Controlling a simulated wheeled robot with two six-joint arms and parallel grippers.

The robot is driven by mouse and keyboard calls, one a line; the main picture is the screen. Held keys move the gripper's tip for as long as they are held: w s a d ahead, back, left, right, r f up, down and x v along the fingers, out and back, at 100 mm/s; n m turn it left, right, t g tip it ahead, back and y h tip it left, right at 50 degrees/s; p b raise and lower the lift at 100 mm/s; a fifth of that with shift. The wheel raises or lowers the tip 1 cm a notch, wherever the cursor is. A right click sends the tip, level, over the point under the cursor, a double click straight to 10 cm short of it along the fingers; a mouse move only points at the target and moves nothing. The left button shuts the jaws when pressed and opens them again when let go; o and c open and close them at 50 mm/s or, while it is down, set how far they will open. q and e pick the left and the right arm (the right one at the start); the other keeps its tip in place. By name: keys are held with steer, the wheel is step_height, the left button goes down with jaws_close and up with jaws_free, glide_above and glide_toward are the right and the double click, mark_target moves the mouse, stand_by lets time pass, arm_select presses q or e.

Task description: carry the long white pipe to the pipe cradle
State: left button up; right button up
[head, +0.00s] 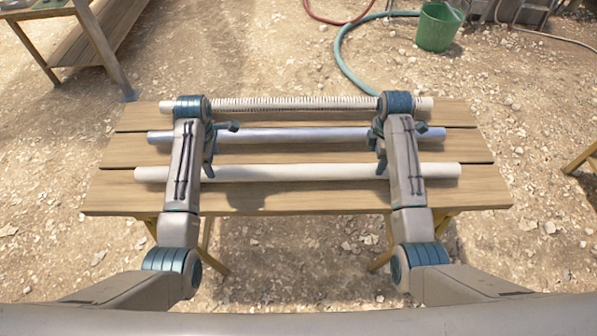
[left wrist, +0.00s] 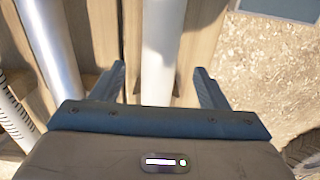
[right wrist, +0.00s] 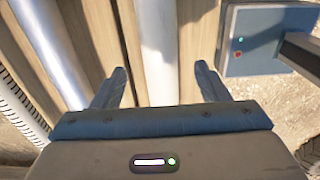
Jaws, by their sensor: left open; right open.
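A long white pipe (head: 300,172) lies along the front of a wooden trestle table (head: 300,200). My left gripper (head: 213,150) is over its left part and my right gripper (head: 378,150) over its right part, both mostly hidden by their arms. In the left wrist view the white pipe (left wrist: 164,35) runs between the open fingers of my left gripper (left wrist: 160,70). In the right wrist view the pipe (right wrist: 158,35) runs between the open fingers of my right gripper (right wrist: 161,70). Neither gripper is closed on it. I cannot make out a pipe cradle.
A grey metal pipe (head: 290,134) lies behind the white one, and a ribbed white pipe (head: 290,103) lies at the back. Another wooden table (head: 85,40) stands far left. A green bucket (head: 437,27) and a teal hose (head: 345,65) lie beyond. Stony ground surrounds the table.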

mark_target(374, 167)
arm_select(q)
step_height(374, 167, down, 6)
steer(key=shift+r, duration=0.15)
arm_select(e)
step_height(374, 167, down, 6)
steer(key=shift+r, duration=0.15)
arm_select(q)
jaws_close()
arm_select(e)
jaws_close()
